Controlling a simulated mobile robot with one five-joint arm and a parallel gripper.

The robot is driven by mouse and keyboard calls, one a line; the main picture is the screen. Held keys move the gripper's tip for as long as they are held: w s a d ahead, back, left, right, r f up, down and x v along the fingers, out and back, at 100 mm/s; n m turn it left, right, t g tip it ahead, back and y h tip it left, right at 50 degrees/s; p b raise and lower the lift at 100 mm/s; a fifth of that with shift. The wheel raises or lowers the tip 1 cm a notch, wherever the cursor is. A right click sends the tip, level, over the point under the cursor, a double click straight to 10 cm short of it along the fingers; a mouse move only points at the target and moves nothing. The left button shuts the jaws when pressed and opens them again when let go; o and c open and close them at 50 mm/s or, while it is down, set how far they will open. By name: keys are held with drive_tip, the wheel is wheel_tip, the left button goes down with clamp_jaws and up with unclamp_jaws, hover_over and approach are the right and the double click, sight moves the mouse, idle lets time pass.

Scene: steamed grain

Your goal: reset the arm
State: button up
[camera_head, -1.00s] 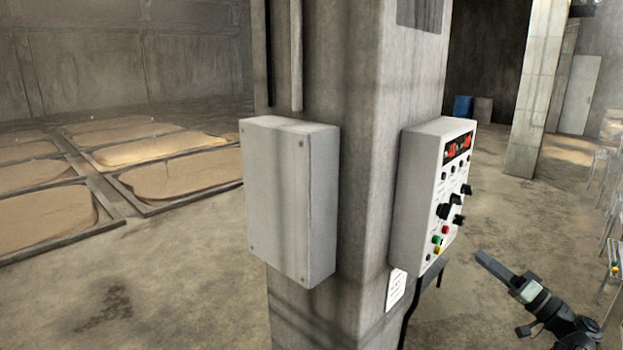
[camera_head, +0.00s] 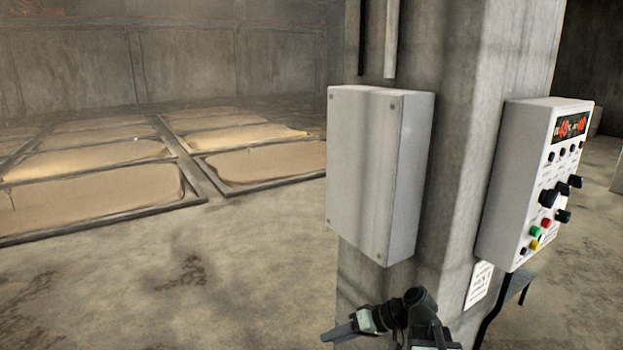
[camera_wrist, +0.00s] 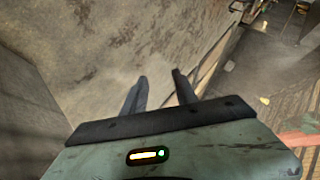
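My gripper (camera_head: 338,333) is at the bottom of the head view, in front of the pillar and below the plain grey box. It points left and slightly down on the folded dark arm. In the wrist view my gripper (camera_wrist: 160,83) shows two dark fingers with a clear gap and nothing between them. A streaked grey surface lies beyond the fingertips.
A concrete pillar (camera_head: 455,150) carries a grey box (camera_head: 365,170) and a control panel (camera_head: 535,180) with knobs and coloured buttons. Grain beds (camera_head: 85,200) lie at the left. The floor (camera_head: 220,280) left of the pillar is clear.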

drive_tip(key=s+f+g+h+b, duration=0.15)
drive_tip(key=s+f+h, duration=0.3)
drive_tip(key=f, duration=0.45)
drive_tip(key=d+f+m+h, duration=0.2)
drive_tip(key=d+m+h, duration=0.2)
drive_tip(key=d, duration=0.6)
drive_tip(key=shift+s+d+m+g+h+p, duration=0.15)
drive_tip(key=shift+s+m+g+h+p, duration=0.25)
drive_tip(key=shift+h, duration=0.55)
drive_tip(key=shift+f, duration=0.1)
drive_tip(key=shift+s+d, duration=0.1)
